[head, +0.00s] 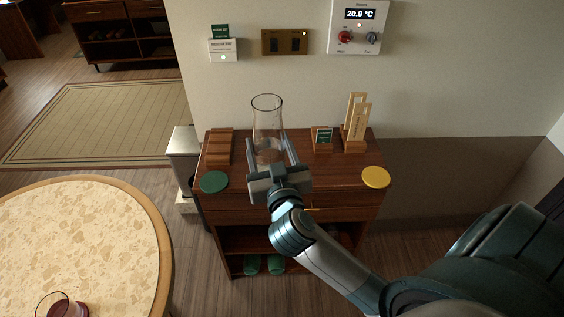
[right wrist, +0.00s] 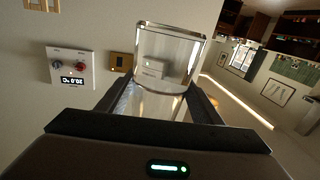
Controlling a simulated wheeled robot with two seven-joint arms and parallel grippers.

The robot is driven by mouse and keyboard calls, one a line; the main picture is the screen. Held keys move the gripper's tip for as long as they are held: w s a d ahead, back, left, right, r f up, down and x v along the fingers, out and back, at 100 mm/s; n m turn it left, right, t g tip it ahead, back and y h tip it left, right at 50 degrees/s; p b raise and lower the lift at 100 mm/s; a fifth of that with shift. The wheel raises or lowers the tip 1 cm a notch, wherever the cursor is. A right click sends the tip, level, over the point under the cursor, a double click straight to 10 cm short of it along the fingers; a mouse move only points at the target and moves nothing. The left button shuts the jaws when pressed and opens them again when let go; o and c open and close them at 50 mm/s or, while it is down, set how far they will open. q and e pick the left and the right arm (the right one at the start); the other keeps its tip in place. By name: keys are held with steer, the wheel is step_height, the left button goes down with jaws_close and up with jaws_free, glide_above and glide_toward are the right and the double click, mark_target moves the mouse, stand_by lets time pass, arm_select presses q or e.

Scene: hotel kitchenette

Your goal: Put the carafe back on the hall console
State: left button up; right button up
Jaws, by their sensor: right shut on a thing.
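The clear glass carafe (head: 267,112) is upright at the middle of the dark wooden hall console (head: 335,176), toward the wall. My right gripper (head: 268,152) is shut on its lower part, one finger on each side. Whether the carafe's base touches the console top or is just above it, I cannot tell. In the right wrist view the carafe (right wrist: 168,58) fills the space between the fingers. My left gripper is not in view.
On the console are a green disc (head: 214,181), a yellow disc (head: 375,177), a slatted wooden block (head: 219,146), a small sign holder (head: 322,139) and upright wooden tags (head: 355,122). A bin (head: 184,150) stands to its left. A round table (head: 90,235) with a glass (head: 55,305) is lower left.

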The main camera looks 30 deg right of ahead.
steer(key=w+d+f+m+g+h+p, duration=0.1)
steer(key=d+f+m+g+h+p, duration=0.1)
steer(key=d, duration=0.5)
steer(key=w+d+f+m+g+h+p, duration=0.1)
steer(key=d+f+m+g+h, duration=0.2)
steer(key=d, duration=0.4)
steer(key=shift+w+d+f+m+h+p, duration=0.15)
steer(key=shift+d+f+m+h+p, duration=0.25)
steer(key=shift+f+h, duration=0.6)
steer(key=w+a+f+b, duration=0.2)
steer(key=w+f, duration=0.4)
steer(key=w, duration=0.5)
steer(key=shift+w+f+b, duration=0.25)
steer(key=shift+f+b, duration=0.1)
steer(key=shift+f, duration=0.05)
steer(key=shift+f, duration=2)
steer(key=shift+f, duration=0.1)
